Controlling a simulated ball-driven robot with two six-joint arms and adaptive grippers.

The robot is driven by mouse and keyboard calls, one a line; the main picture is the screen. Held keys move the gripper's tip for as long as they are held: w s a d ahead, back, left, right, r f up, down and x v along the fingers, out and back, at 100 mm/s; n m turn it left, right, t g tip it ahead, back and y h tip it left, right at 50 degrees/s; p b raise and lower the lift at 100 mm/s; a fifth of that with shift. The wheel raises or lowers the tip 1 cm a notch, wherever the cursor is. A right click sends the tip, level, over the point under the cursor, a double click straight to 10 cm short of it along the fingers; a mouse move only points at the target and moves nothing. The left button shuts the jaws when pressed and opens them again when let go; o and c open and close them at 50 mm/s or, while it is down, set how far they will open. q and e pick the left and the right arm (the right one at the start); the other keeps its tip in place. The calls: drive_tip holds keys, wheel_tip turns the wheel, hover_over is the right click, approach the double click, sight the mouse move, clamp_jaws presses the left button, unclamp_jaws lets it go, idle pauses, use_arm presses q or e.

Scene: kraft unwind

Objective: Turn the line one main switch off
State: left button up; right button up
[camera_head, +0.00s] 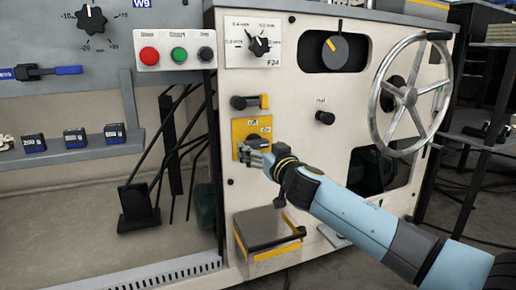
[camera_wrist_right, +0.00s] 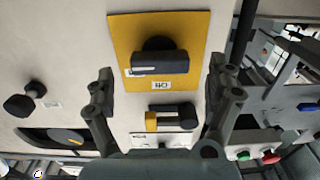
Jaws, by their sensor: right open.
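The main switch is a black rotary knob (camera_wrist_right: 160,62) on a yellow plate (camera_wrist_right: 120,35) on the cream machine front. The knob's handle lies across the plate in the wrist view. My left gripper is not in view.
Just above the plate is a black lever with a yellow tip (camera_head: 250,102). A black pull knob (camera_head: 325,118) and a large handwheel (camera_head: 406,94) are to the right. A box with a black handle and yellow stripes (camera_head: 262,236) sits below. Buttons (camera_head: 179,54) are upper left.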

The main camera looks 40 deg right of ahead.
drive_tip(key=shift+x, duration=1.35)
drive_tip(key=c, duration=1.2)
drive_tip(key=shift+o, duration=0.2)
